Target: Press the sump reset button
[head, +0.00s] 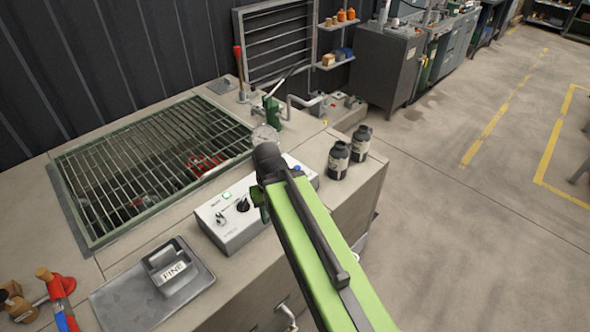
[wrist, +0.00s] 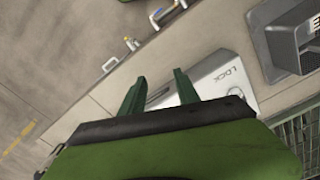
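A white control box (head: 238,222) stands on the bench top beside the green grating. It carries a lit green button (head: 227,195), a black knob (head: 242,205), a small switch (head: 221,218) and, towards its far right end, a blue button (head: 297,168). The labels are too small to tell which button is the sump reset. My arm crosses the box and hides part of its top. My gripper (wrist: 160,84) is open and empty, its two green fingers apart over the box's edge in the wrist view. The word LOCK shows on the box (wrist: 215,80) there.
The green grating (head: 150,165) lies left of the box. Two dark bottles (head: 348,155) stand at its right, a pressure gauge (head: 265,135) behind it. A metal tray (head: 125,302) with a block lies in front. Open floor (head: 450,220) is at the right.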

